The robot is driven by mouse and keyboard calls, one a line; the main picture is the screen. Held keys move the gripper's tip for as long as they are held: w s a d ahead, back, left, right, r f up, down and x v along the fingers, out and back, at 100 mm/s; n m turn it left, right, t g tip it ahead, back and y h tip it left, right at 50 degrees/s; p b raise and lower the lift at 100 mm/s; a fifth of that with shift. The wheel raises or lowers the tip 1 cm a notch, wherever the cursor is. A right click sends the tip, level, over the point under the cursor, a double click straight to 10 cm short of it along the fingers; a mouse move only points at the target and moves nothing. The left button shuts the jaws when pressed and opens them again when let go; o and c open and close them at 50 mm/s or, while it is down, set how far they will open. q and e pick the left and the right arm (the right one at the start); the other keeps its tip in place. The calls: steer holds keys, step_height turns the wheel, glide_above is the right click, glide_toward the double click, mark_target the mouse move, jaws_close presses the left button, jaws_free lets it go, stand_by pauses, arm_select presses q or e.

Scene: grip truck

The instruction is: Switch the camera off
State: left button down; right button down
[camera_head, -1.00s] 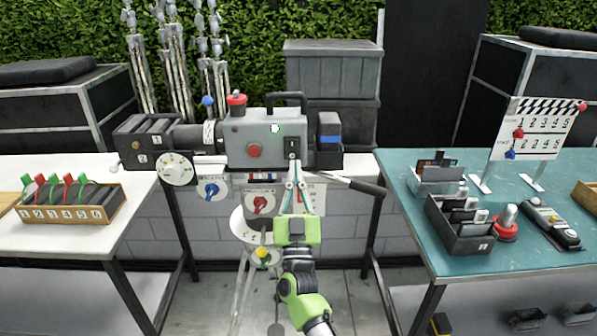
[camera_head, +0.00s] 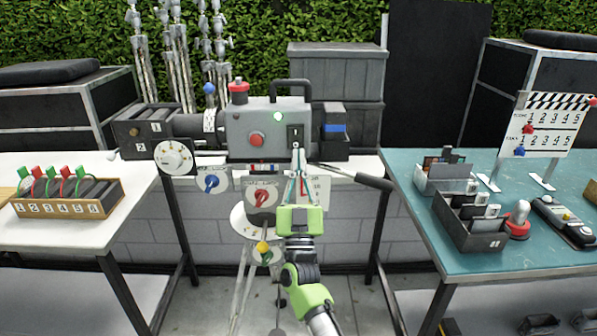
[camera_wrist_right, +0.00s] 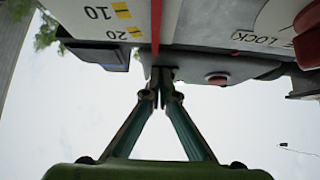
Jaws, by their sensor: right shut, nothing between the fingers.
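The grey film camera (camera_head: 240,128) stands on its support at the middle of the head view. A green light (camera_head: 278,116) glows on its side, and a red button (camera_head: 256,139) sits lower left of it. A black switch (camera_head: 295,133) is at the right end of that side. My right gripper (camera_head: 297,150) is shut and empty, its tips just below the switch; contact cannot be told. In the right wrist view the closed tips (camera_wrist_right: 160,75) are near the camera's lower edge, and the switch cannot be made out. My left gripper is not in view.
Below the camera hang panels with a blue knob (camera_head: 211,182), a red knob (camera_head: 262,197) and a marked scale (camera_head: 318,187). A dark handle (camera_head: 374,182) sticks out right. A white table (camera_head: 60,240) is left, a teal table (camera_head: 470,257) right.

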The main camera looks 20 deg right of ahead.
steer(key=shift+s+r, duration=0.1)
steer(key=shift+r, duration=0.1)
steer(key=v, duration=1.2)
steer(key=shift+w+f+b, duration=0.2)
steer(key=shift+w+b, duration=0.05)
steer(key=shift+b, duration=0.05)
steer(key=shift+f, duration=0.1)
